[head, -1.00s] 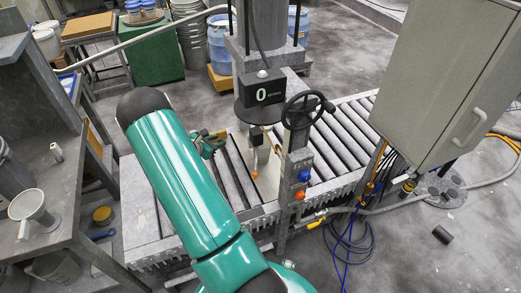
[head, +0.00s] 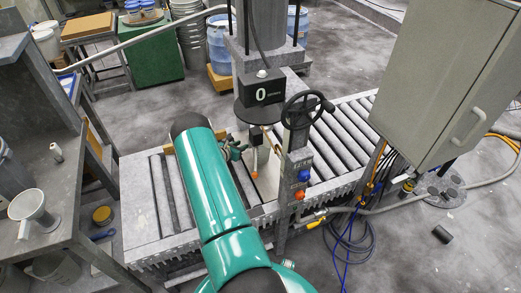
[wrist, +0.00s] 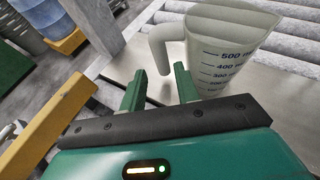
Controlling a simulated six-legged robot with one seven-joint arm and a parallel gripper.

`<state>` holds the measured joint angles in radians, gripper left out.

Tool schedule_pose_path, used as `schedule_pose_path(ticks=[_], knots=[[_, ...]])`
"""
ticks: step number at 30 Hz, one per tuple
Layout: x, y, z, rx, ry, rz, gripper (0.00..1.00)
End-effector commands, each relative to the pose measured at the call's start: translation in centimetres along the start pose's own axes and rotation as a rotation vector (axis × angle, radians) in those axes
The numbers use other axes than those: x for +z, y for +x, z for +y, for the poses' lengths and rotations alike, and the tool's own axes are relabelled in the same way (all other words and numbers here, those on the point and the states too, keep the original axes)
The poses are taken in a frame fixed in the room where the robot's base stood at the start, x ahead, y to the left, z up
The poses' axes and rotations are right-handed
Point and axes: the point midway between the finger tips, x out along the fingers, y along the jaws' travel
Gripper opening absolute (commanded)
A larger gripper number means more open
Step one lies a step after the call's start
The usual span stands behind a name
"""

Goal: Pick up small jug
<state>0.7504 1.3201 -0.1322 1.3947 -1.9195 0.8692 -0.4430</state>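The small jug (wrist: 228,45) is a pale translucent measuring jug with dark volume marks up to 500. It is in the upper right of the wrist view, its handle (wrist: 160,45) towards the left. My gripper (wrist: 160,72) is open, with its two green fingers apart just in front of the handle. I cannot tell whether they touch it. In the head view my gripper (head: 236,148) is small, beside the press, and partly hidden by my arm. I cannot make out the jug clearly there.
The press with its black handwheel (head: 304,110) and counter box (head: 262,88) stands over the roller conveyor (head: 335,140). A grey cabinet (head: 450,80) is at right. A workbench with a funnel (head: 32,208) is at left. A tan bar (wrist: 50,130) crosses the wrist view's left side.

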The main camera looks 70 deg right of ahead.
Motion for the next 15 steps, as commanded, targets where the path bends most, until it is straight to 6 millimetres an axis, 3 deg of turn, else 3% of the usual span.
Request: schedule_pose_path(ticks=[9,15], knots=[[0.2,4.4,-0.2,-0.003,0.003,0.0,0.31],[0.3,4.9,-0.1,-0.001,0.001,-0.001,0.31]])
